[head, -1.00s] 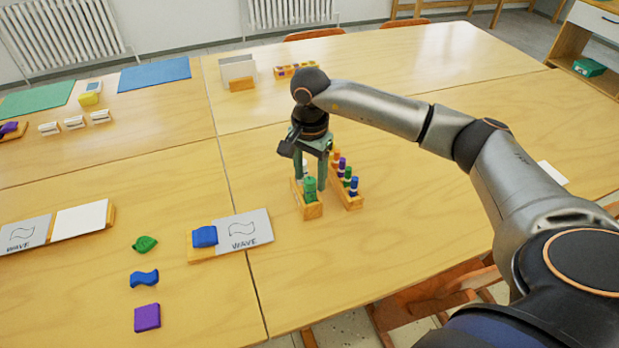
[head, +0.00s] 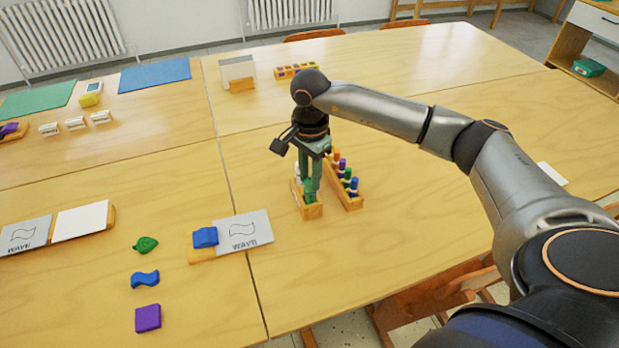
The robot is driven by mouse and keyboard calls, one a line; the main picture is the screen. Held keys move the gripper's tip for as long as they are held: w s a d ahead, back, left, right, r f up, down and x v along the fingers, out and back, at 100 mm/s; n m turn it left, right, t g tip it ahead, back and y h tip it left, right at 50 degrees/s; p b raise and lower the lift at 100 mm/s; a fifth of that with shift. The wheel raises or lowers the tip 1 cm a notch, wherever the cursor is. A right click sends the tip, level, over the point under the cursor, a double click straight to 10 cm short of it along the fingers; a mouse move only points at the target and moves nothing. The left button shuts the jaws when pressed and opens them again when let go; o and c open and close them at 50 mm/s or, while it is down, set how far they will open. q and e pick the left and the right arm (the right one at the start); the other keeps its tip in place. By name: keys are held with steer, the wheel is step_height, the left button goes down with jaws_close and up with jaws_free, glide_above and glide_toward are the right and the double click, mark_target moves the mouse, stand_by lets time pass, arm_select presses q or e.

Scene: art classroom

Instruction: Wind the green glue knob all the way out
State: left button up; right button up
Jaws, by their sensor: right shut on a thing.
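The green glue knob (head: 307,197) stands at the front end of a small wooden rack (head: 313,212) on the table. My right gripper (head: 310,187) points straight down over it and is shut on it. The fingers hide most of the knob, so its thread and height cannot be made out. A whitish piece shows behind the fingers in the same rack. My left gripper is not in view.
A second wooden rack (head: 351,202) with several coloured glue pieces stands close on the right. A blue block (head: 205,237) and a WAVE card (head: 245,231) lie to the left. The table front right of the racks is clear.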

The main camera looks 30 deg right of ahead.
steer(key=m+p, duration=0.1)
steer(key=m, duration=0.4)
steer(key=shift+r, duration=0.1)
steer(key=m, duration=0.4)
steer(key=shift+p, duration=0.35)
steer(key=o, duration=1.4)
steer(key=shift+o, duration=0.2)
